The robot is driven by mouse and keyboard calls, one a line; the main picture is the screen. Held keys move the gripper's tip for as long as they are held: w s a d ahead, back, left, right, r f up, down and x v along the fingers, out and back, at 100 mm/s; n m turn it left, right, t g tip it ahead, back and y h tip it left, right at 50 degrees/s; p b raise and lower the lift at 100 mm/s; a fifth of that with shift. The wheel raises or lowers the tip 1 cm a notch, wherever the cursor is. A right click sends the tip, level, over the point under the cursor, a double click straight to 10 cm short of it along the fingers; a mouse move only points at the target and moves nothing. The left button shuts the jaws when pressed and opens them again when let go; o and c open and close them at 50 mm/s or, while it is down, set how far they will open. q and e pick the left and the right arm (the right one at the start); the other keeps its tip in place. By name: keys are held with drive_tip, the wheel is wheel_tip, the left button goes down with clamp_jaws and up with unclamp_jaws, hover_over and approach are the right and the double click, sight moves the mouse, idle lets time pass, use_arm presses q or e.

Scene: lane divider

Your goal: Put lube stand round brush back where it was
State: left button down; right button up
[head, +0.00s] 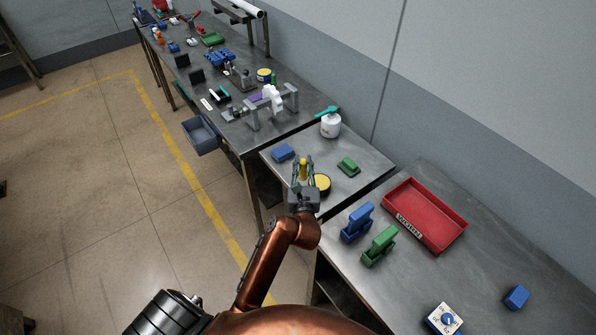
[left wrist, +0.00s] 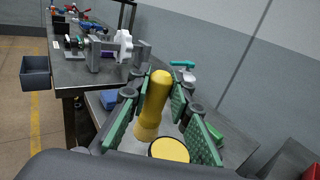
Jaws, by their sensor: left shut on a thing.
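My left gripper (head: 303,175) is shut on a yellow round brush (head: 303,168) above the small grey lube stand (head: 345,180). In the left wrist view the yellow handle (left wrist: 157,95) stands nearly upright between the green-padded fingers (left wrist: 157,108), and its lower end widens. I cannot tell whether it touches the stand. A round tin with a yellow top (head: 322,182) is close beside it; in the left wrist view the tin (left wrist: 169,150) is just right of the brush's lower end. My right gripper is not in view.
On the stand are a blue block (head: 283,152), a green brush (head: 348,166) and a white pot (head: 331,126) with a teal handle. The nearer bench has a red tray (head: 424,213) and blue and green holders (head: 380,245). A cluttered bench stands behind.

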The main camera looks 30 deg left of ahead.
use_arm(q)
drive_tip(key=w+a+f+b, duration=0.1)
drive_tip(key=w+a+f, duration=0.2)
drive_tip(key=f, duration=0.1)
drive_tip(key=w+a+f+b, duration=0.1)
drive_tip(key=w+a+f, duration=0.1)
drive_tip(key=w+f, duration=0.2)
drive_tip(key=w+a+f+b, duration=0.1)
drive_tip(key=w+a+f, duration=0.2)
drive_tip(key=f, duration=0.2)
drive_tip(key=shift+w+a+b, duration=0.25)
drive_tip(key=shift+a+b, duration=0.1)
drive_tip(key=shift+r, duration=0.1)
drive_tip(key=c, duration=1.8)
unclamp_jaws()
drive_tip(key=shift+o, duration=0.2)
